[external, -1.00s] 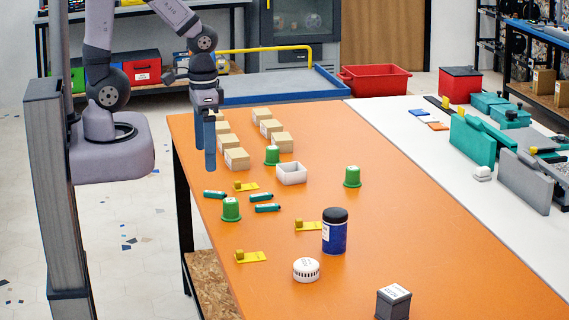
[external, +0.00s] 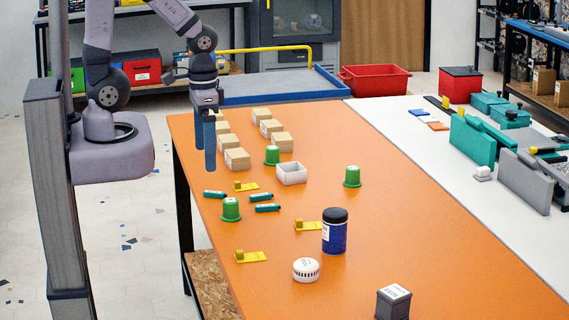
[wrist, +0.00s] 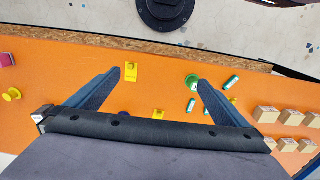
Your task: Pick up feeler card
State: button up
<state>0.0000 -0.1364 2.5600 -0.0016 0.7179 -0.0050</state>
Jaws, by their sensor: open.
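In the wrist view my gripper (wrist: 159,79) is open and empty. One yellow card (wrist: 131,73) shows beside the left fingertip, another (wrist: 158,114) lower between the fingers, partly hidden.
A dark box (external: 392,303) is at the near edge.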

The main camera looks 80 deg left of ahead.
jog(key=c, duration=1.6)
jog(key=shift+c, duration=0.2)
jog(key=n+t+y+b, duration=0.1)
jog(key=t+y+b, duration=0.2)
jog(key=t+b, duration=1.15)
send_over(235, 182)
jog(key=s+b, duration=0.3)
jog(key=b, duration=0.2)
jog(key=f+g, duration=0.1)
jog(key=f, duration=0.4)
jog(key=f+g, duration=0.2)
jog(key=f, duration=0.4)
jog(key=f+g, duration=0.2)
jog(key=f, duration=0.4)
jog(key=shift+w+d, duration=0.1)
jog(key=shift+w, duration=0.1)
jog(key=s+f+t+b, duration=0.2)
jog(key=b, duration=0.1)
jog(key=s+f+t+h+b, duration=0.1)
jog(key=s, duration=0.1)
jog(key=shift+s+a+b, duration=0.1)
jog(key=shift+a+b, duration=0.2)
jog(key=shift+b, duration=0.05)
jog(key=shift+s+d+t+h+b, duration=0.3)
jog(key=shift+s+t+h, duration=0.1)
jog(key=shift+s+t, duration=0.15)
jog(key=shift+d+x, duration=0.2)
jog(key=shift+x, duration=3.5)
